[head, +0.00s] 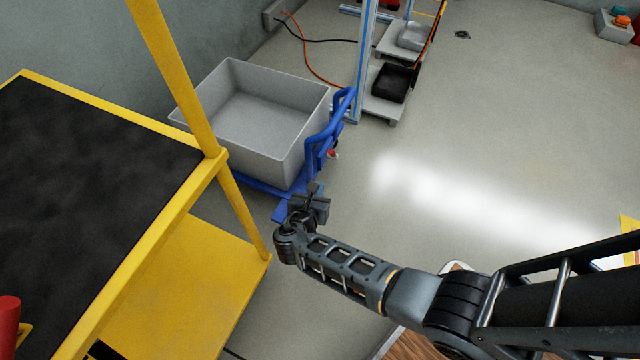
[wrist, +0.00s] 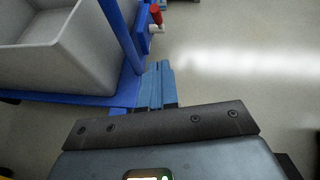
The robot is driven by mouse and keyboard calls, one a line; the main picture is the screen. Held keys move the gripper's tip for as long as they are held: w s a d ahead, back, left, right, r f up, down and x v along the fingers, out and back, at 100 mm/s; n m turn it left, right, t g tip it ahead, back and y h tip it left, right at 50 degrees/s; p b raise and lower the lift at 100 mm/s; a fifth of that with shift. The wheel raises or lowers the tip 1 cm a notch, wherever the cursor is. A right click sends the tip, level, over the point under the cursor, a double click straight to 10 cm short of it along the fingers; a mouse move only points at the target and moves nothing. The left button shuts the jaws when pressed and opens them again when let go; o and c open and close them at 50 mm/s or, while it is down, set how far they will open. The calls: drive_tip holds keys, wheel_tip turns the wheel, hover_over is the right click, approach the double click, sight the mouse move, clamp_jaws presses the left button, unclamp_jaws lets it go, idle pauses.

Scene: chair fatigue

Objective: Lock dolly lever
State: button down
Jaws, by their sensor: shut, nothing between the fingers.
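The blue dolly (head: 258,188) stands on the floor left of centre in the head view and carries a grey bin. Its raised blue tube handle (head: 325,130) is on the bin's right side. A small red-tipped lever (head: 333,154) sits low by the handle; it also shows at the top of the wrist view (wrist: 156,16). My gripper (head: 314,188) is shut and empty, in front of the dolly's near right corner and apart from the lever. Whether it touches the dolly's frame, I cannot tell.
The grey bin (head: 285,105) rises behind the handle. A blue upright (head: 363,70) and low grey platforms stand farther back. Floor to the right is open.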

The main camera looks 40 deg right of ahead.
sight(332, 154)
drive_tip(key=shift+w+d+r+b+x, duration=0.15)
drive_tip(key=shift+r+b+x, duration=0.45)
drive_tip(key=shift+x, duration=1.3)
drive_tip(key=shift+w+d+r+b+x, duration=0.1)
drive_tip(key=shift+d+r+b+x, duration=0.1)
drive_tip(key=shift+b+x, duration=1.2)
drive_tip(key=shift+w+d+r+b+x, duration=0.15)
drive_tip(key=shift+r+b+x, duration=0.25)
drive_tip(key=shift+x, duration=1.95)
drive_tip(key=shift+w+d+r+p, duration=0.1)
drive_tip(key=shift+d+r+p, duration=0.35)
drive_tip(key=shift+r+p, duration=0.35)
drive_tip(key=shift+d+f, duration=0.1)
drive_tip(key=shift+f, duration=0.1)
